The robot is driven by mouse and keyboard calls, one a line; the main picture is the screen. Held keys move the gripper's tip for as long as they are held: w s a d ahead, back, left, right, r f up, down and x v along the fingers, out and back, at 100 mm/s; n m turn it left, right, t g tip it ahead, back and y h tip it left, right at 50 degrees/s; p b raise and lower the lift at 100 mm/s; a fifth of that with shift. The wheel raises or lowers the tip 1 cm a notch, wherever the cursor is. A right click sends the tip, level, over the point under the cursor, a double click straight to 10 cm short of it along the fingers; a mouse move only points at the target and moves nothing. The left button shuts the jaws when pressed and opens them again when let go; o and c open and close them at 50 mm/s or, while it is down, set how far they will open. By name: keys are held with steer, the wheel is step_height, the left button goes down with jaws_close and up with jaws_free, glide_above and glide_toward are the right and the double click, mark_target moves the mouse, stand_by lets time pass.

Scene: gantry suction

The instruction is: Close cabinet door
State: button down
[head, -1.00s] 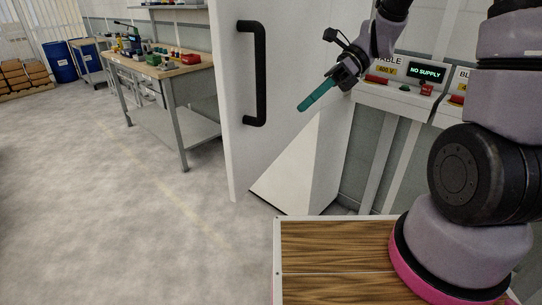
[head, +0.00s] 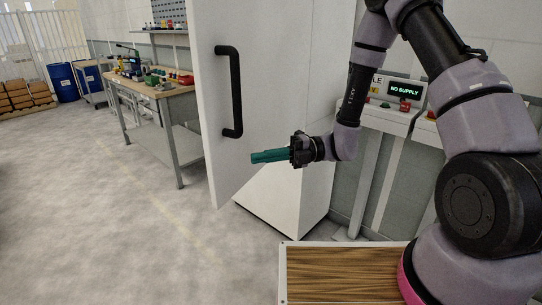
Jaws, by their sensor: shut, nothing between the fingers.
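The white cabinet door (head: 212,90) stands open on the left side of the cabinet, with a black vertical handle (head: 236,92) on its face. The white cabinet body (head: 290,205) shows behind and below my arm, and its interior is not clearly seen. My gripper (head: 254,157) has teal fingers that are shut and empty. It points left, at the lower part of the door to the right of the handle. I cannot tell whether the fingertips touch the door.
A workbench (head: 158,90) with tools stands at the back left. Blue barrels (head: 63,82) are beyond it. A control panel reading NO SUPPLY (head: 404,91) is behind my arm. The grey floor (head: 110,220) at left is clear.

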mark_target(213, 159)
steer(key=shift+a, duration=4.2)
steer(key=shift+w, duration=0.1)
